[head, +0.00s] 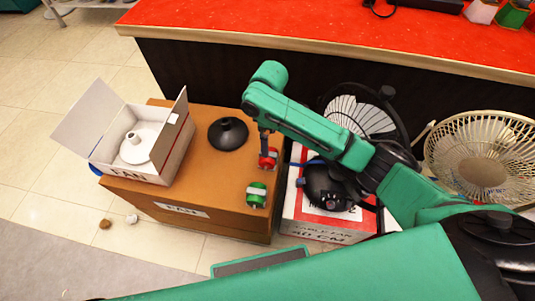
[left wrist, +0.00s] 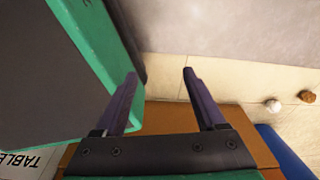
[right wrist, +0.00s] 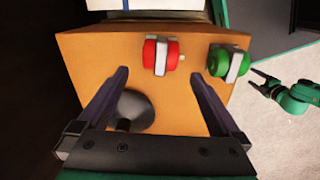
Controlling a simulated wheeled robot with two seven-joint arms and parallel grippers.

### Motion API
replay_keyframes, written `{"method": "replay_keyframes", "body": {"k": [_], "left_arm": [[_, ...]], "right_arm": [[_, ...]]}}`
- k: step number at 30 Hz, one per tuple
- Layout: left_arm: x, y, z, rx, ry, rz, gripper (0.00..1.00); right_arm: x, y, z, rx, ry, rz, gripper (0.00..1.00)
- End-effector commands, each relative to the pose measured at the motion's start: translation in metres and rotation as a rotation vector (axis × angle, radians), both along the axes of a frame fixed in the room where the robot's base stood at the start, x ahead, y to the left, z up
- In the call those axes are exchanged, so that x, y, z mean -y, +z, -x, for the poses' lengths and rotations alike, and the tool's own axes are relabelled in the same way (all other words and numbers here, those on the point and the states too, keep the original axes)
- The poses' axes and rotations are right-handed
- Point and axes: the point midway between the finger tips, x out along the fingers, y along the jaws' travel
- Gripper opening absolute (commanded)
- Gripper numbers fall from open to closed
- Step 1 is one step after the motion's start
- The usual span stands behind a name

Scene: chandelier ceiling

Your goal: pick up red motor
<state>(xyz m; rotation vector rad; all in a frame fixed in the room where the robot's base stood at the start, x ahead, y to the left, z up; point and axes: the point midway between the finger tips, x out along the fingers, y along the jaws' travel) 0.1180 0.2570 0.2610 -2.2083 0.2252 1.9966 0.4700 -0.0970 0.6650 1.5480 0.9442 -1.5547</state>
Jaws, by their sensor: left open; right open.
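The red motor (head: 268,159), red with a pale band, stands on the right part of the brown cardboard box (head: 200,196). In the right wrist view the red motor (right wrist: 163,56) lies just beyond my right fingertips, near the middle of the gap and not between the fingers. My right gripper (right wrist: 160,75) is open and empty; in the head view it (head: 264,138) is at the motor, partly hidden by the arm. My left gripper (left wrist: 158,74) is open and empty, over the floor near the box edge. It is hidden in the head view.
A green motor (head: 256,194) stands near the red one. A black cone-shaped part (head: 228,134) and an open white carton (head: 175,155) with a white cone part share the box. Fans (head: 482,158) and a red-topped counter (head: 330,32) are close to my right arm.

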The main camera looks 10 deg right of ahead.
Motion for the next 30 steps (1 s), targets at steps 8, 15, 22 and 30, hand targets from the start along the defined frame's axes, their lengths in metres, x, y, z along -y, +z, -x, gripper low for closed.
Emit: {"method": "replay_keyframes", "body": {"k": [8,15,22,30], "left_arm": [[-0.001,-0.015,0.010,-0.017,0.000,-0.002,0.72],[0.001,-0.017,-0.018,0.000,0.013,-0.002,0.72],[0.003,-0.015,-0.023,-0.004,0.015,-0.001,0.72],[0.003,-0.015,-0.023,-0.004,0.015,-0.001,0.72]], "right_arm": [[0.000,-0.058,0.000,0.002,-0.001,0.000,1.00],[-0.001,-0.101,0.001,0.002,-0.003,0.000,1.00],[-0.001,-0.108,0.000,0.005,-0.002,-0.002,1.00],[-0.002,-0.107,0.000,0.005,-0.002,-0.002,0.16]]}}
